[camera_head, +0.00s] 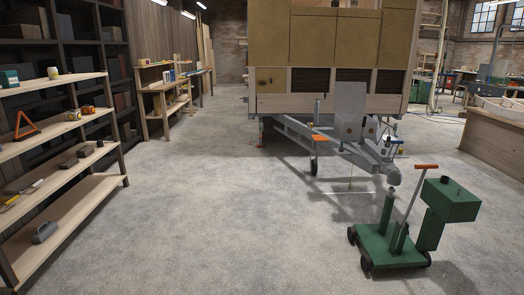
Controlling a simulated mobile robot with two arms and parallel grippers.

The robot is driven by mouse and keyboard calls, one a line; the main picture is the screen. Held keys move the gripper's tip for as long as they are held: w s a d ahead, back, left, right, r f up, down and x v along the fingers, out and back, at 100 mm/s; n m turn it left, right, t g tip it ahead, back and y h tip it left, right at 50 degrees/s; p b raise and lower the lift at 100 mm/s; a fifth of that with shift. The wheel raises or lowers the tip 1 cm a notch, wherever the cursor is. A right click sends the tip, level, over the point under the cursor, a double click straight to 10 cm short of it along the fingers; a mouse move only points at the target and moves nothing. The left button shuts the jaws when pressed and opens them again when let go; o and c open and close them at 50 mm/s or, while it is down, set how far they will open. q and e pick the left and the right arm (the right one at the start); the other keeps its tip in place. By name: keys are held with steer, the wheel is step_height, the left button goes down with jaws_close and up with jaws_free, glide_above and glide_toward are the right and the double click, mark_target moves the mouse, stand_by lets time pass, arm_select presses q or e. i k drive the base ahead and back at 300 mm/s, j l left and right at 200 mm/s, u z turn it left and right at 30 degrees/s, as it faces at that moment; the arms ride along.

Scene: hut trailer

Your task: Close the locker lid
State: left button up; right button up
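The locker (352,128) appears to be the small grey box on the drawbar at the front of the hut trailer (335,50). A flat grey panel (350,99), which looks like its lid, stands upright above it, so the locker looks open. The inside of the locker is too small to make out. Neither of my grippers is in view.
The trailer's grey drawbar (338,148) and coupling reach toward me. A green wheeled dolly (390,247) with an orange-topped handle stands at the right front. A wooden shelf (60,205) lines the left, and a wooden counter (495,145) the right. The middle floor is clear.

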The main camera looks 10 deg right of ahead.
mark_target(349, 97)
steer(key=i, duration=9.6)
steer(key=i+z, duration=0.35)
steer(key=z, duration=0.15)
steer(key=i+j+z, duration=0.15)
steer(key=i+z, duration=0.15)
steer(key=z, duration=0.15)
steer(key=i+j+z, duration=0.3)
steer(key=z, duration=2.45)
steer(key=k+l, duration=0.05)
